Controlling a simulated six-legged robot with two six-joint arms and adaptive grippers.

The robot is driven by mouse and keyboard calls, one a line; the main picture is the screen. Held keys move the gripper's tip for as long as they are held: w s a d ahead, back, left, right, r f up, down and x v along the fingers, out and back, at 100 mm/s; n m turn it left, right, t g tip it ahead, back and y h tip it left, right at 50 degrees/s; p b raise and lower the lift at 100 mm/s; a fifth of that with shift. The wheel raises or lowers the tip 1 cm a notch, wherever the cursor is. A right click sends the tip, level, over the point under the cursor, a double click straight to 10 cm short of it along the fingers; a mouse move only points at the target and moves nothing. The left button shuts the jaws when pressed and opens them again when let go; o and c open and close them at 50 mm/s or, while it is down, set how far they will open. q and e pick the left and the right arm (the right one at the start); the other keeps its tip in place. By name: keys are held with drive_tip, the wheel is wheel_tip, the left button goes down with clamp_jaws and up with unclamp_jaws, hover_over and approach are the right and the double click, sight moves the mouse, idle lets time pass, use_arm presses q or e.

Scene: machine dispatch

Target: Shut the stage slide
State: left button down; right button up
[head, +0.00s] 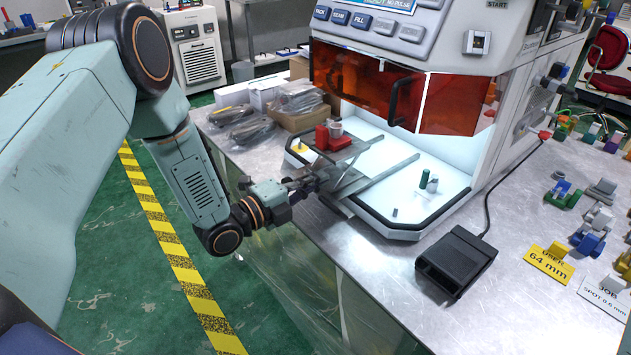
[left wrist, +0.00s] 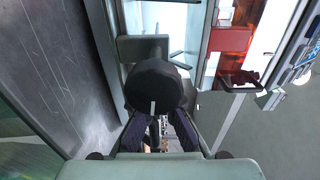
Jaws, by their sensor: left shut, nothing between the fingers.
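The stage slide (head: 352,160) is a grey plate on rails, drawn out of the front of the white machine (head: 455,80). A red block (head: 334,138) and a small grey cylinder (head: 335,129) sit on it. My left gripper (head: 312,182) is shut and empty at the slide's outer end. In the left wrist view a dark round knob (left wrist: 155,85) lies just ahead of my fingertips (left wrist: 156,118), in front of a grey bar. I cannot tell whether the fingers touch the knob. My right gripper is not in view.
The orange door (head: 365,82) is raised above the lit chamber. A black foot pedal (head: 456,260) with a cable lies on the metal table (head: 375,285). Bagged parts and boxes lie behind the slide.

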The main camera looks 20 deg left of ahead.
use_arm(q)
drive_tip(key=shift+w+d+b, duration=0.35)
drive_tip(key=shift+w+d, duration=0.05)
drive_tip(key=shift+w, duration=0.05)
drive_tip(key=b+x, duration=0.6)
drive_tip(key=x, duration=0.9)
drive_tip(key=shift+b, duration=0.3)
drive_tip(key=shift+r, duration=0.3)
